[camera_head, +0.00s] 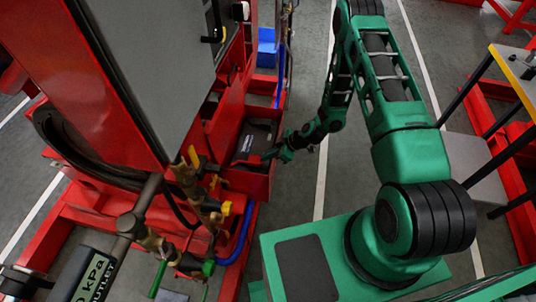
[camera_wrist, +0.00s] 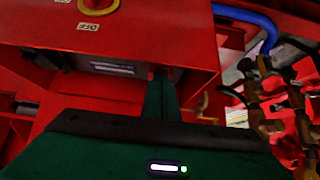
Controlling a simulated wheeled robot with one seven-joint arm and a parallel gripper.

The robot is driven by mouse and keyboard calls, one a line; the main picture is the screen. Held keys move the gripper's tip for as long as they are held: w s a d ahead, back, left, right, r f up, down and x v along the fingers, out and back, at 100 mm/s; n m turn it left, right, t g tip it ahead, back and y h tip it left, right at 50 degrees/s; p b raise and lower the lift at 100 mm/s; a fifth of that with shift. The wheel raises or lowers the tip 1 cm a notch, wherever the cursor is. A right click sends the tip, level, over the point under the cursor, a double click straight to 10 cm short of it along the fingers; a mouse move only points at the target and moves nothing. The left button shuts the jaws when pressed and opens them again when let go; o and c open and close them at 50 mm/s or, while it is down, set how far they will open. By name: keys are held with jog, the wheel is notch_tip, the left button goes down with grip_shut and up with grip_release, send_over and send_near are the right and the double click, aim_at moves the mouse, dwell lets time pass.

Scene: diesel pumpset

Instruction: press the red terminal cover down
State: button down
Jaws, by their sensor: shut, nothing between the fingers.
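A dark battery (camera_head: 254,138) sits in a red open box low on the side of the red machine. A small red piece, which looks like the terminal cover (camera_head: 250,161), shows at the battery's near end in the head view. My gripper (camera_head: 271,156) is just right of it, reaching in from the right; I cannot tell whether they touch. In the wrist view my green gripper (camera_wrist: 161,88) is shut and empty, its fingers pointing under a red panel. The terminal cover cannot be made out clearly there.
The red panel (camera_wrist: 140,40) carries a yellow-and-red knob (camera_wrist: 98,5) and an OFF label, close above my fingers. A blue hose (camera_wrist: 262,28) and brass valves (camera_head: 200,200) are nearby. Grey floor (camera_head: 300,190) is clear right of the machine.

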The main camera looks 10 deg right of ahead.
jog(key=shift+r, duration=0.2)
jog(key=shift+r, duration=0.65)
